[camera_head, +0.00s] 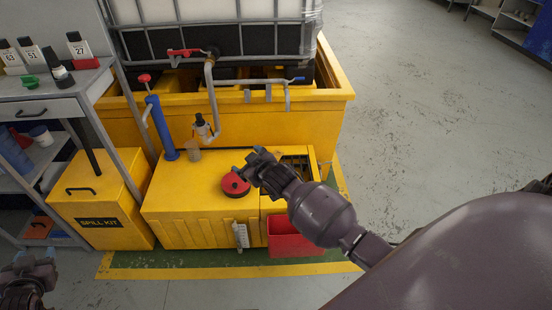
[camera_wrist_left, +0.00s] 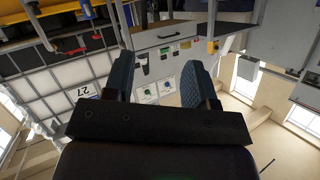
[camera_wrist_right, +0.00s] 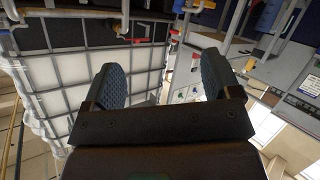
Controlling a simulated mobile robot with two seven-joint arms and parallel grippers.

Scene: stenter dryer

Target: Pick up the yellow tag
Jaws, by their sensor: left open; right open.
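I cannot pick out a yellow tag with certainty in any view. A small yellow piece (camera_wrist_left: 212,47) shows near the top of the left wrist view; I cannot tell what it is. My left gripper (camera_head: 28,272) is at the lower left of the head view, in front of the grey bench. In its wrist view its two fingers (camera_wrist_left: 160,85) are apart with nothing between them. My right gripper (camera_head: 258,160) is above the yellow box, near a round red piece (camera_head: 235,185). Its fingers (camera_wrist_right: 165,82) are apart and empty in the right wrist view.
A yellow spill kit bin (camera_head: 98,200) stands between the grey bench (camera_head: 50,108) and the low yellow box (camera_head: 190,205). A caged white tank (camera_head: 170,40) with pipes stands behind. A red bin (camera_head: 290,240) hangs in front. The floor (camera_head: 430,110) to the right is clear.

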